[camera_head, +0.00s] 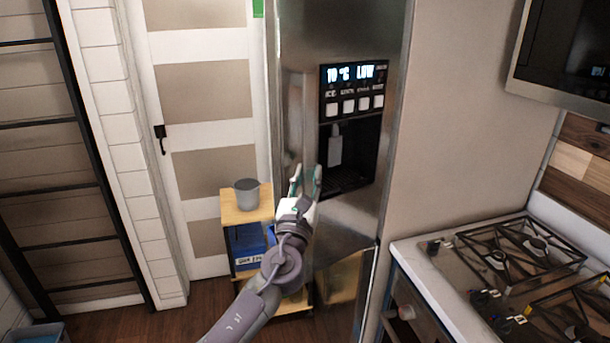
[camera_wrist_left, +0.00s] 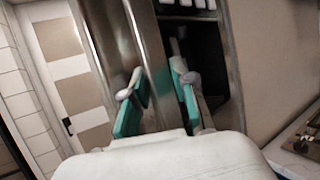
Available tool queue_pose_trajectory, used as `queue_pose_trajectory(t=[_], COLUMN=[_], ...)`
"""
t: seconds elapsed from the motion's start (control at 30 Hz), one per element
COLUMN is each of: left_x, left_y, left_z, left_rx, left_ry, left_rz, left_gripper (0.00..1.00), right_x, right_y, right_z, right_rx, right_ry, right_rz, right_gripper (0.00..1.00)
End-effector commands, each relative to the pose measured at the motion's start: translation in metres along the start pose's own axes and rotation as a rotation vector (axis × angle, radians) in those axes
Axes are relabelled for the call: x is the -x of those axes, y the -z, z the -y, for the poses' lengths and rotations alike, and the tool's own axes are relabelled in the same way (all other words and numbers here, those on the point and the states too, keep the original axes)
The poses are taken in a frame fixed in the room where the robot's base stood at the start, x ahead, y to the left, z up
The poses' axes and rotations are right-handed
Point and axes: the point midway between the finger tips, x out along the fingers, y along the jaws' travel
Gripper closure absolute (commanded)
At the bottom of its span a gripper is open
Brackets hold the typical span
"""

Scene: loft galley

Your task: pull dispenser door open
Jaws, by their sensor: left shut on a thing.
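The dispenser door (camera_head: 340,40) is a tall brushed-steel panel in the middle of the head view. It has a dark recess (camera_head: 350,155), a lit display and a row of white buttons. A vertical steel handle (camera_head: 291,120) runs along its left side and also shows in the left wrist view (camera_wrist_left: 150,45). My left gripper (camera_head: 305,180) is at the handle's lower part, left of the recess. In the left wrist view its teal-padded fingers (camera_wrist_left: 158,92) are on either side of the handle, shut on it. I see no clear gap at the door's edge.
A small wooden cart (camera_head: 236,214) with a grey pitcher (camera_head: 246,194) and a blue bin (camera_head: 250,242) stands left of the door, close to my left arm. A stove counter (camera_head: 420,262) is at the right. A ladder (camera_head: 70,124) stands at the far left.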

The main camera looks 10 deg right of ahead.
Motion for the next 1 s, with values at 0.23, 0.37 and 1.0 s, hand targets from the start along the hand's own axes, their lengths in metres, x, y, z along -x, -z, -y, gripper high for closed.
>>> queue_pose_trajectory(t=[0.23,0.37,1.0], left_x=[-0.001,-0.001,0.047], left_y=[-0.004,-0.003,0.001], left_z=[0.003,0.002,0.001], left_rx=[0.002,0.002,0.002], left_ry=[0.005,0.004,0.002], left_rz=[0.006,0.005,0.0], left_gripper=[0.72,0.51,0.48], right_x=[0.0,0.0,0.0], right_y=[0.0,0.001,0.001], right_z=[0.0,0.002,0.0], right_rx=[0.0,-0.001,0.001], right_ry=[0.0,0.002,0.0], right_rz=[0.0,-0.001,0.0], right_gripper=[0.6,0.6,0.6])
